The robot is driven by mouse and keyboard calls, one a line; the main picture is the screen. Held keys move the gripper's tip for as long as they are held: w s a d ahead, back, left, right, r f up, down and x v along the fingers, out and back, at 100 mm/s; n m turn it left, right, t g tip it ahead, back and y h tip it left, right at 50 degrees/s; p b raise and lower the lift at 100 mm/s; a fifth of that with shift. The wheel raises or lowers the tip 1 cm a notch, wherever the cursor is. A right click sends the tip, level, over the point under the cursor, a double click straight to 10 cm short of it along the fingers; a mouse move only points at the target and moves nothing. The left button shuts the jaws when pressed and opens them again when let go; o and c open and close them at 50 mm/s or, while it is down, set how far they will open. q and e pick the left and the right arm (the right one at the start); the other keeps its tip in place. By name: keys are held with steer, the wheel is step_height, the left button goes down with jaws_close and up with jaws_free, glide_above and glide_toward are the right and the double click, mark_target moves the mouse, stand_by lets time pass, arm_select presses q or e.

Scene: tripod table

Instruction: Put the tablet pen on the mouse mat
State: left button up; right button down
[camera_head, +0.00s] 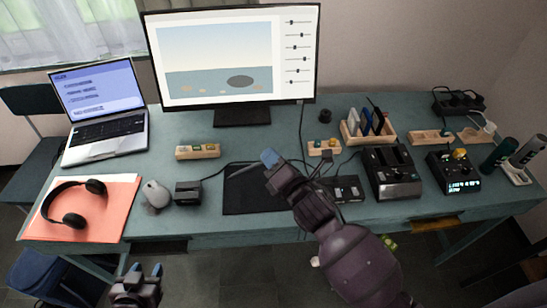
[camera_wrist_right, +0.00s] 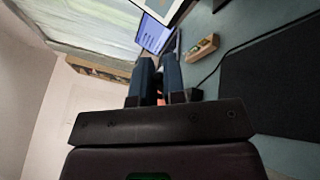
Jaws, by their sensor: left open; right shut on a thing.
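The black mouse mat (camera_head: 250,202) lies near the front middle of the desk and also shows at the right of the right wrist view (camera_wrist_right: 285,85). My right gripper (camera_head: 268,158) is over the mat's back edge, shut on a thin dark thing that looks like the tablet pen (camera_head: 243,171). The pen sticks out to the left above the mat; whether it touches the mat is unclear. In the right wrist view the blue fingers of this gripper (camera_wrist_right: 157,82) are close together, and the pen is hard to make out. My left gripper (camera_head: 145,270) is open and empty, in front of the desk.
Headphones (camera_head: 72,218) lie on an orange folder (camera_head: 112,215). A wooden block tray (camera_head: 198,152) and the monitor stand (camera_head: 242,116) are behind. Black devices (camera_head: 391,172) crowd the right.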

arm_select(q)
steer(key=shift+r, duration=0.1)
step_height(320, 180, down, 9)
steer(key=b, duration=0.8)
steer(key=shift+s+d+r+g, duration=0.15)
steer(key=shift+s+r+g, duration=0.05)
steer(key=shift+s+g, duration=0.2)
arm_select(e)
steer(key=shift+f, duration=6.35)
arm_select(q)
steer(key=shift+w, duration=0.1)
arm_select(e)
steer(key=c, duration=0.9)
jaws_free()
steer(key=shift+o, duration=0.2)
arm_select(q)
steer(key=shift+r, duration=0.1)
arm_select(e)
steer(key=shift+r, duration=0.1)
